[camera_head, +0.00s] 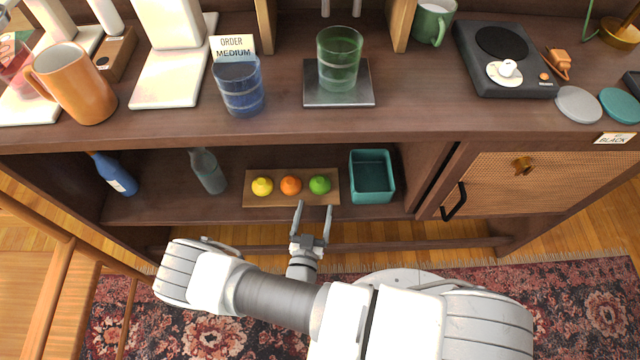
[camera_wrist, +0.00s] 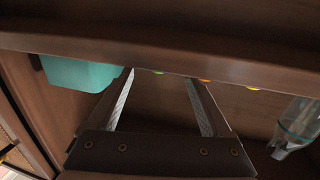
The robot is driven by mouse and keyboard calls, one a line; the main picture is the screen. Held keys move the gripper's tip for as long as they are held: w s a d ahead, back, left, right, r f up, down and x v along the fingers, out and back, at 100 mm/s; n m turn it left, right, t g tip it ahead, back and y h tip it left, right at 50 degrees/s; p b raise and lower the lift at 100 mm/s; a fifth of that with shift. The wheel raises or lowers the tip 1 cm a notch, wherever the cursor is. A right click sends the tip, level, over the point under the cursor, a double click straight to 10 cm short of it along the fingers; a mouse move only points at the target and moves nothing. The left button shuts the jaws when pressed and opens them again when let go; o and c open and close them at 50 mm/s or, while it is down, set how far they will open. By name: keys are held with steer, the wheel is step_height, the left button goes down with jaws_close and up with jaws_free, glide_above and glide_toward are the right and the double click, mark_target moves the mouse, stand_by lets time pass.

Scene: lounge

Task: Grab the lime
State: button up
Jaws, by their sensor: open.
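The lime (camera_head: 320,185) is a small green fruit at the right end of a wooden board (camera_head: 252,203) on the open lower shelf of the cabinet. An orange (camera_head: 291,185) and a yellow lemon (camera_head: 262,187) lie to its left on the same board. My gripper (camera_head: 313,210) is open and empty, its fingers pointing toward the shelf just in front of the lime. In the wrist view my gripper (camera_wrist: 158,90) spreads below a shelf edge. Only a sliver of the lime (camera_wrist: 158,72) shows there; the rest is hidden by that edge.
A teal bin (camera_head: 372,197) stands right of the board, and also shows in the wrist view (camera_wrist: 80,74). A grey bottle (camera_head: 208,171) and a blue bottle (camera_head: 115,175) are to the left. The countertop (camera_head: 420,122) overhangs the shelf. A rattan door (camera_head: 540,185) is at right.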

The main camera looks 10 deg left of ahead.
mark_target(318, 192)
steer(key=shift+w+a+b, duration=0.1)
steer(key=shift+w+b, duration=0.7)
steer(key=shift+w, duration=2.4)
steer(key=c, duration=1)
